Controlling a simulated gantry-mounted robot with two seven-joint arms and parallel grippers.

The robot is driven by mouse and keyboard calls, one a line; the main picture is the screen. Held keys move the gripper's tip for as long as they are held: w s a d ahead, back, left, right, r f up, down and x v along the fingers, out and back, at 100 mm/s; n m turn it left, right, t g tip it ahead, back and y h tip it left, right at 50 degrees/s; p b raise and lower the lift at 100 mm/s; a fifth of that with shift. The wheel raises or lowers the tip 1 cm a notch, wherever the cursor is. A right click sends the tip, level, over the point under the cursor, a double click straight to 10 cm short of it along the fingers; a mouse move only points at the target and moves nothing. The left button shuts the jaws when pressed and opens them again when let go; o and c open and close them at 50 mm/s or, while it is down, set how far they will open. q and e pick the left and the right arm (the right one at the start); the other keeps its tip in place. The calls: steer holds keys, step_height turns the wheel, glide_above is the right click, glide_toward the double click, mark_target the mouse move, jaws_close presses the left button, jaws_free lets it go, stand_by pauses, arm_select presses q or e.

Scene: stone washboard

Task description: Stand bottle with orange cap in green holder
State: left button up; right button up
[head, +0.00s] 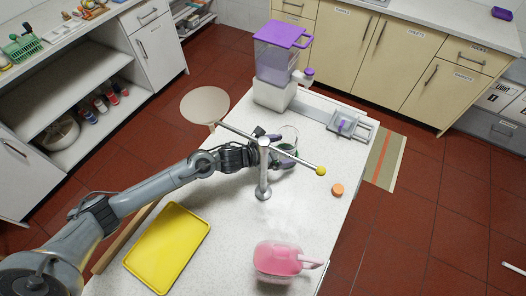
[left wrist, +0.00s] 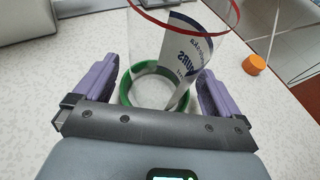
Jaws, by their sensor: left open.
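A short orange cap (head: 338,189) shows on the white table right of my left gripper; it also shows in the left wrist view (left wrist: 254,64). I cannot make out a bottle body with it. A clear cylinder (left wrist: 150,35) with a red rim and a printed label stands between my left gripper's purple fingers. A green ring (left wrist: 126,92), which looks like the green holder, is around its base; in the head view the ring (head: 288,149) is partly hidden. My left gripper (head: 280,151) is open around the cylinder, with gaps visible. My right gripper is out of view.
A metal stand (head: 264,178) with a yellow-ended crossbar rises in front of my left gripper. A yellow tray (head: 168,248), pink jug (head: 280,260), purple-lidded dispenser (head: 276,62) and grey tray (head: 362,132) occupy the table (head: 225,215). Bare table surrounds the orange cap.

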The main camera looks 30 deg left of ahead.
arm_select(q)
steer(key=v, duration=0.9)
steer(key=shift+f, duration=0.1)
steer(key=shift+v, duration=0.75)
